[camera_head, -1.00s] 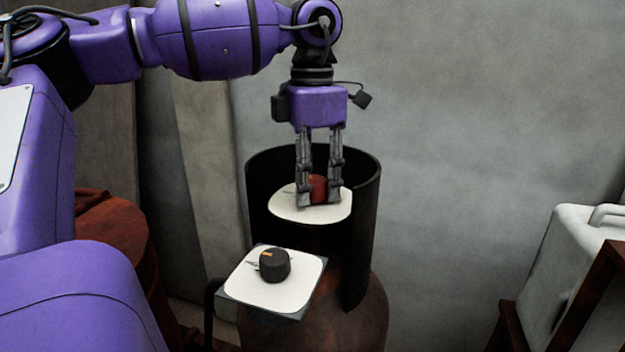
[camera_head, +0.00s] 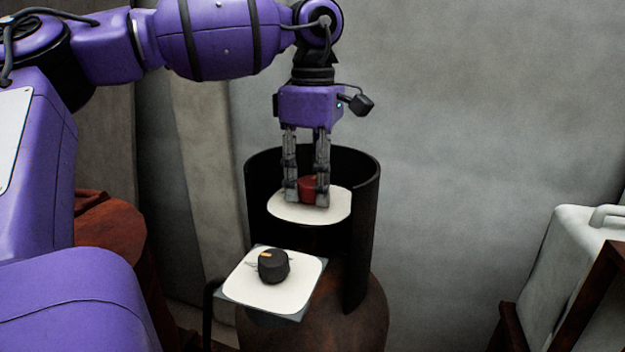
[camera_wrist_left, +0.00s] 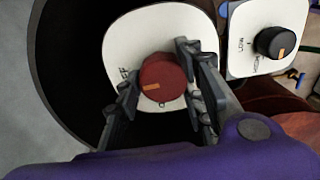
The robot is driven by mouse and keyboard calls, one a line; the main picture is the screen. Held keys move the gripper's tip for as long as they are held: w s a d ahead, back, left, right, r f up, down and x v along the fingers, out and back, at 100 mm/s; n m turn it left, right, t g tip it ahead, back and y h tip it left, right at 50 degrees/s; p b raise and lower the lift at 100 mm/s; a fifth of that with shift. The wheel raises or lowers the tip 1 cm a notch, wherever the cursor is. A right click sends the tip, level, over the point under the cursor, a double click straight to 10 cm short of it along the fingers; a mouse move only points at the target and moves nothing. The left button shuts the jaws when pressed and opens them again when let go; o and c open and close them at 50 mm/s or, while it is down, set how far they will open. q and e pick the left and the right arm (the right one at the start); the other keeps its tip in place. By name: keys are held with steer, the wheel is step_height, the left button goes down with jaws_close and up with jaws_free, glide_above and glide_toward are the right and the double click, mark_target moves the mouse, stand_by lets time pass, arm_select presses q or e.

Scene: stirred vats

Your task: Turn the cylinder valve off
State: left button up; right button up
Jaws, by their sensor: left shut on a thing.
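The red valve knob (camera_head: 309,187) sits on a white rounded plate (camera_head: 338,211) inside the dark curved collar (camera_head: 362,235) of the rusty cylinder (camera_head: 345,325). My left gripper (camera_head: 307,195) points down with its fingers on either side of the knob, shut on it. In the left wrist view the red knob (camera_wrist_left: 166,76) has an orange mark on its lower left. Partly hidden lettering, seemingly ending in "FF", shows on the white plate (camera_wrist_left: 165,28) left of the knob. Another letter below it is mostly covered. My right gripper is not in view.
A black knob (camera_head: 273,266) with an orange mark sits on a second white plate (camera_head: 283,297) in front of the collar. A rusty drum (camera_head: 112,228) stands left, a pale container (camera_head: 560,260) right. A grey wall (camera_head: 480,120) is behind.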

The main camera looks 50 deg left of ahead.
mark_target(314, 179)
arm_select(q)
steer(key=shift+w+a+r, duration=0.1)
steer(key=shift+w+r, duration=0.05)
steer(key=shift+r, duration=0.05)
stand_by(0.3)
steer(key=o, duration=0.9)
steer(key=shift+c, duration=0.2)
steer(key=shift+o, duration=1.1)
steer(key=shift+f, duration=0.15)
step_height(314, 179, up, 12)
